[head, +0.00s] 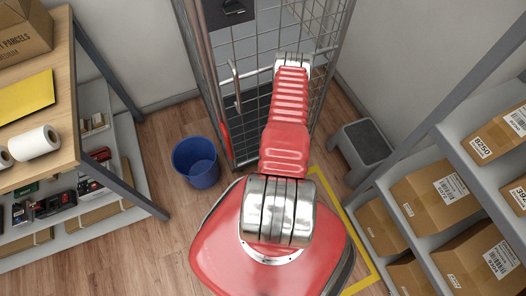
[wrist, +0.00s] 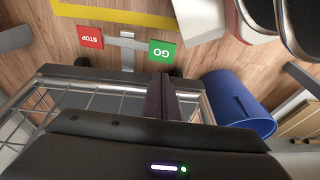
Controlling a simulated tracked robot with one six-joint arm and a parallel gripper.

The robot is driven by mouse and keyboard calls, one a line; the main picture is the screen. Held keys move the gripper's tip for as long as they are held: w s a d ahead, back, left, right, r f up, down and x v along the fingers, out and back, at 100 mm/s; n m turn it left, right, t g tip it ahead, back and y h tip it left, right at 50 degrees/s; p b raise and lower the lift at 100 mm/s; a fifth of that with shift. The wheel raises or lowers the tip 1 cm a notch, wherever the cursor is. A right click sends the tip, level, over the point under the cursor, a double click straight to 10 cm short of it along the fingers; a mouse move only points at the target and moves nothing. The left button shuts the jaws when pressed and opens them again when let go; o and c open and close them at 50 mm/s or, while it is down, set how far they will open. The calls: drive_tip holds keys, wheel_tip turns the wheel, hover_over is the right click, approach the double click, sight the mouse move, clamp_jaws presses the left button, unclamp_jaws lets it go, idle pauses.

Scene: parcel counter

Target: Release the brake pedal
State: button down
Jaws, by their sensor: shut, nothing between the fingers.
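In the wrist view, a green pedal marked GO (wrist: 161,51) and a red pedal marked STOP (wrist: 90,36) are joined by a grey bar (wrist: 127,42) at the foot of the wire cage (wrist: 85,101). Their lettering is upside down in this view. I cannot tell which pedal is pressed down. My gripper (wrist: 163,80) is shut and empty, with its dark fingertips just below the GO pedal in the picture. I cannot tell whether they touch it. In the head view the cage (head: 250,45) stands beyond my arm, which hides the pedals and my gripper.
A blue bin (head: 196,163) stands left of my arm, and a grey step stool (head: 362,146) stands right of it. A wooden counter (head: 62,110) is at left, and shelves with cartons (head: 437,197) are at right. A yellow floor line (head: 352,222) runs near the stool.

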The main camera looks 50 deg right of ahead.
drive_tip(key=x, duration=1.2)
drive_tip(key=shift+s+a+f, duration=0.25)
drive_tip(key=shift+a+f, duration=0.1)
drive_tip(key=shift+f, duration=0.05)
drive_tip(key=shift+w+f, duration=0.1)
drive_tip(key=shift+f, duration=0.5)
drive_tip(key=shift+a+f, duration=0.1)
drive_tip(key=shift+w+a+f, duration=0.15)
drive_tip(key=shift+a+f, duration=0.15)
drive_tip(key=shift+f, duration=0.3)
drive_tip(key=shift+w+a+f, duration=0.2)
drive_tip(key=shift+a+f, duration=0.05)
drive_tip(key=shift+f, duration=0.35)
drive_tip(key=shift+r, duration=0.1)
drive_tip(key=shift+w+a+r, duration=0.1)
drive_tip(key=shift+a+r, duration=0.05)
drive_tip(key=shift+r, duration=0.95)
drive_tip(key=s+a+r, duration=0.1)
drive_tip(key=a+r, duration=0.2)
drive_tip(key=r, duration=0.7)
drive_tip(key=shift+a+r, duration=0.4)
